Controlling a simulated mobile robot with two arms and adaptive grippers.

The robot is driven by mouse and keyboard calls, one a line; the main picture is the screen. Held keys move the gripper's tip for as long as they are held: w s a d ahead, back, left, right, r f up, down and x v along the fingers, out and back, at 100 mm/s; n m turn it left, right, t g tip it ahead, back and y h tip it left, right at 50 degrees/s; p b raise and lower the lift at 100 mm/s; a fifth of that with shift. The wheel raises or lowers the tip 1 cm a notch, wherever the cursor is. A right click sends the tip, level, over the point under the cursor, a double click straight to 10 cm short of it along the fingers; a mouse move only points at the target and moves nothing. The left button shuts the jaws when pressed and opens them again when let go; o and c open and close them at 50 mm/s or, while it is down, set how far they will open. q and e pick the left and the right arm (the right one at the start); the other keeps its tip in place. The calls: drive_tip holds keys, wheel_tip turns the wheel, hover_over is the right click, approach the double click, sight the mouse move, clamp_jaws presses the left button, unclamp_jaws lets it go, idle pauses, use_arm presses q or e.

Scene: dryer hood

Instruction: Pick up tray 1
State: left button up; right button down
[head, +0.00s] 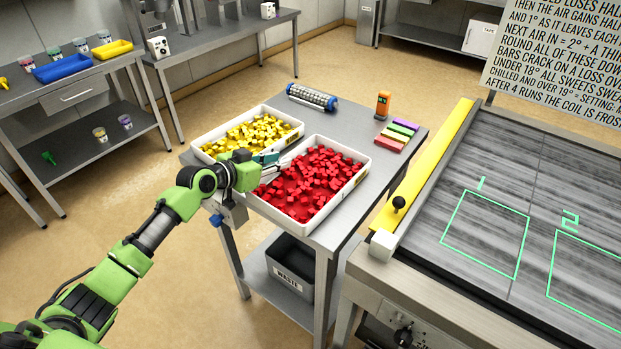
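Two white trays stand side by side on a grey metal table. One tray (205,157) holds yellow cubes. The nearer tray (322,222) holds red cubes. Small labels on the trays are too small to read, so I cannot tell which is tray 1. My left gripper (274,164) is at the near left end of the red tray, beside the front corner of the yellow tray. Its fingers are small and partly overlap the tray rims, so I cannot tell whether they are open or touch a rim. My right gripper is not in view.
A cylindrical roller (312,97), an orange device (383,104) and coloured blocks (397,135) lie on the table's far part. A black waste bin (291,266) is on the shelf below. At right is a bench with green outlines 1 (484,233) and 2 (590,279).

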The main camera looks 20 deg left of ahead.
use_arm(q)
drive_tip(key=shift+x, duration=1.35)
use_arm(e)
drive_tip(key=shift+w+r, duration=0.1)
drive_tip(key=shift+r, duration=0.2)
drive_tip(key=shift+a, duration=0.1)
use_arm(q)
clamp_jaws()
drive_tip(key=shift+r, duration=0.2)
drive_tip(key=shift+w+r, duration=0.1)
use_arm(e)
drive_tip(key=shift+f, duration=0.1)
